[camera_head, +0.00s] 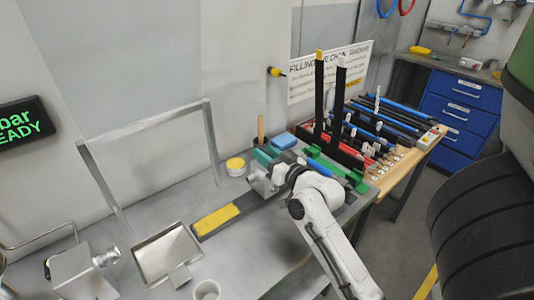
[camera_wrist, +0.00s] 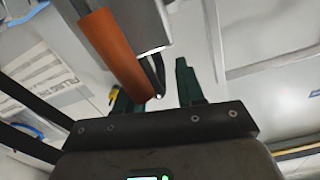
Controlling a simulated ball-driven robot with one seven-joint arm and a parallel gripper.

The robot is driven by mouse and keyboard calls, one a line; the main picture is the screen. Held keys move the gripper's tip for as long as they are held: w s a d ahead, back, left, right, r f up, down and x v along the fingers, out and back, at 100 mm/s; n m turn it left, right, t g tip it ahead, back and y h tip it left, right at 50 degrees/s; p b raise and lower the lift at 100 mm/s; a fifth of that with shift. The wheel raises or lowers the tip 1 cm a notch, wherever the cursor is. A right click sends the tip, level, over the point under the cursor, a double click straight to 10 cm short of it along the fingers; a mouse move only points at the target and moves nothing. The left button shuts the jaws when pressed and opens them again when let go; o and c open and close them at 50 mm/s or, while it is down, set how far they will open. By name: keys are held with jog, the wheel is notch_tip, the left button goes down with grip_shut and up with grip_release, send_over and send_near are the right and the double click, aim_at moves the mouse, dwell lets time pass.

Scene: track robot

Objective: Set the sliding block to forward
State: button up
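The sliding block looks to be the silver block (camera_head: 262,184) on a dark rail with a yellow section (camera_head: 215,221) to its lower left. A brown upright handle (camera_head: 261,128) rises just behind it; whether they are joined is hidden. My gripper (camera_head: 264,156) is close beside the block and below the handle. In the wrist view, an orange-brown handle (camera_wrist: 116,48) and a grey metal block (camera_wrist: 140,20) are close. The green fingers of my gripper (camera_wrist: 155,90) stand apart, with the handle's end near the left finger. I see no firm grasp.
A yellow-lidded tub (camera_head: 236,165) stands left of the block and a blue box (camera_head: 284,140) behind it. A rack with dark posts (camera_head: 319,95) and several rods is at right. A metal tray (camera_head: 167,254) and white cup (camera_head: 206,290) are in front.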

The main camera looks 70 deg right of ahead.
grip_shut()
dwell(0.3)
dwell(0.3)
